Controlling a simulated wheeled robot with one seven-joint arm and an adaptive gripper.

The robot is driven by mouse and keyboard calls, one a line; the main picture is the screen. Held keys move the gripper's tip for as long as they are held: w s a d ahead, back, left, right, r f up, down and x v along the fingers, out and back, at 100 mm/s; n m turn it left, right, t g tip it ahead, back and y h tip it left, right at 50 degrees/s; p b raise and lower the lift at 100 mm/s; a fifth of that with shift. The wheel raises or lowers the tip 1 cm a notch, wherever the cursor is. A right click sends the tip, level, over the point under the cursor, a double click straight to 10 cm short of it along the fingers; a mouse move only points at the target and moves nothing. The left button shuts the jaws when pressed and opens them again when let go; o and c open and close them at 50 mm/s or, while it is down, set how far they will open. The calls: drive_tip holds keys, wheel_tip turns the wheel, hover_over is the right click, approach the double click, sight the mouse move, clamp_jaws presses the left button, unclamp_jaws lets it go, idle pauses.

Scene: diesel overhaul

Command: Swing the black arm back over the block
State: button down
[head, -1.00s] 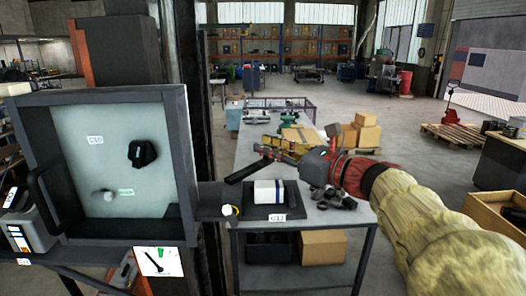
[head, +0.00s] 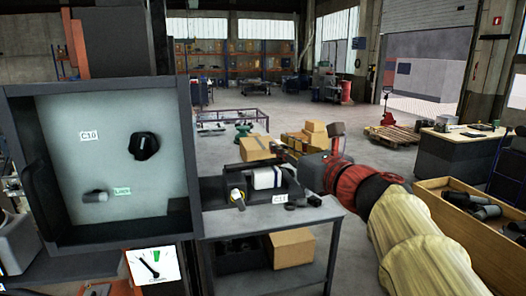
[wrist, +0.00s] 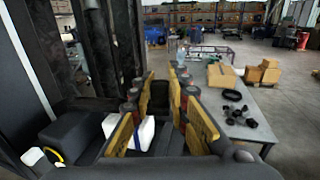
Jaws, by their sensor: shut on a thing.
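The white block (head: 265,179) with a dark blue stripe sits on a black base by the C11 label, at the near end of the grey bench. It also shows in the wrist view (wrist: 142,135), partly behind the left finger. My gripper (wrist: 160,110) has its yellow-padded fingers on either side of a dark piece, which looks like the black arm (wrist: 158,92). My gripper is shut on it, close beside the block. In the head view my gripper (head: 298,162) is right of the block and hides part of the arm, so its exact angle is unclear.
An open grey cabinet (head: 188,150) with a black knob and a C10 label stands close on the left. Small black parts (wrist: 242,115) lie on the bench to the right. Cardboard boxes (head: 305,138) are behind. A wooden crate (head: 465,235) is at right.

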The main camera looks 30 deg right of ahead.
drive_tip(key=shift+s+a, duration=0.15)
drive_tip(key=shift+s, duration=0.5)
drive_tip(key=c, duration=1.7)
unclamp_jaws()
drive_tip(key=shift+a, duration=0.1)
drive_tip(key=shift+r, duration=0.15)
wheel_tip(320, 180, up, 10)
drive_tip(key=shift+f, duration=0.15)
